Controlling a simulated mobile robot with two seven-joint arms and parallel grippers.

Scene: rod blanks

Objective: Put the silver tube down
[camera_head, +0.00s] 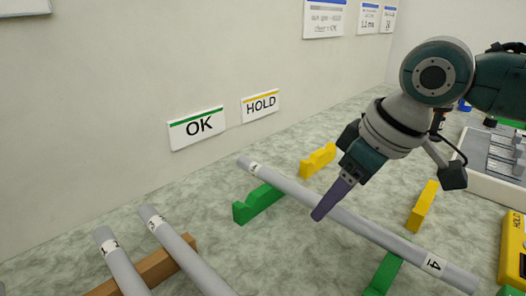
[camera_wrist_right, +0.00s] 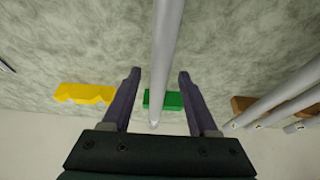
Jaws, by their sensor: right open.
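A long silver tube (camera_head: 378,232) labelled 4 lies slantwise across the green rests, the far one (camera_head: 258,203) near its far end and the near one (camera_head: 384,272) near its labelled near end. My right gripper (camera_head: 322,213) is over the tube's middle, with its purple fingers pointing down. In the right wrist view the gripper (camera_wrist_right: 159,76) is open, and the tube (camera_wrist_right: 167,40) runs between the spread fingers, with a gap on each side. Its far end is over a green rest (camera_wrist_right: 162,100). My left gripper is not in view.
Two yellow rests, (camera_head: 318,160) and (camera_head: 422,206), stand empty beyond the tube. More grey tubes (camera_head: 185,252) lie on a brown rest (camera_head: 150,270) at the left. OK (camera_head: 197,128) and HOLD (camera_head: 260,105) signs are on the wall. A white tray (camera_head: 482,170) stands at the right.

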